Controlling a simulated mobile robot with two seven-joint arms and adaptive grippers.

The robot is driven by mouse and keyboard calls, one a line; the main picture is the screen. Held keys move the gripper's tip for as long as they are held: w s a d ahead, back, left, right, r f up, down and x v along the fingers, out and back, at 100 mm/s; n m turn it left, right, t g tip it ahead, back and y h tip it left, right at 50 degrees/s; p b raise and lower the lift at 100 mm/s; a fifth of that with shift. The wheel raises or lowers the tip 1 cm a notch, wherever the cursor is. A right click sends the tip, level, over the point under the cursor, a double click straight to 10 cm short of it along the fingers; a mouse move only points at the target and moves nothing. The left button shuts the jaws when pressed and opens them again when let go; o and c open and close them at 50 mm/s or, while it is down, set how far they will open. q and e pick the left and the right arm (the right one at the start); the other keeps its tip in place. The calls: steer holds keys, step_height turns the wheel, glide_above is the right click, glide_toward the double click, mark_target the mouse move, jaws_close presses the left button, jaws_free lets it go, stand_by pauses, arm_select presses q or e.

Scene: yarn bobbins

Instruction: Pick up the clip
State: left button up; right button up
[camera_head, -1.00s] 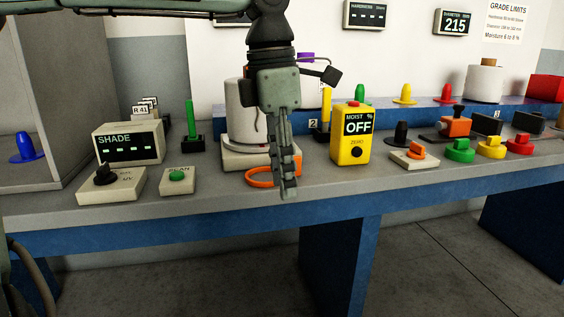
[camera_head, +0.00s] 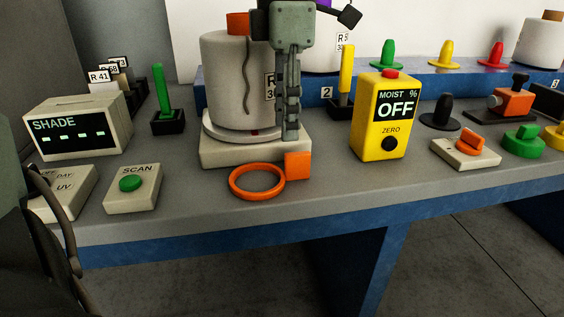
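An orange ring (camera_head: 257,194) with an orange block (camera_head: 297,166) at its right lies on the grey bench; this looks like the clip, though no label confirms it. It is in front of a pale square base that carries a grey yarn bobbin (camera_head: 229,85).
A yellow moisture meter (camera_head: 381,145) stands to the right and a SCAN button box (camera_head: 133,188) to the left. The SHADE display (camera_head: 79,127) is farther left. Bare bench (camera_head: 310,197) lies in front of the meter.

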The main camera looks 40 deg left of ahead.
mark_target(286, 154)
arm_select(q)
steer(key=f, duration=0.4)
steer(key=shift+s+d+f, duration=0.2)
steer(key=shift+s+f, duration=0.05)
steer(key=shift+s, duration=0.15)
step_height(286, 154, down, 2)
steer(key=shift+w+f, duration=0.1)
steer(key=shift+f, duration=0.15)
steer(key=shift+c, duration=0.7)
jaws_close()
arm_select(e)
steer(key=shift+s+f, duration=0.1)
steer(key=shift+f, duration=0.35)
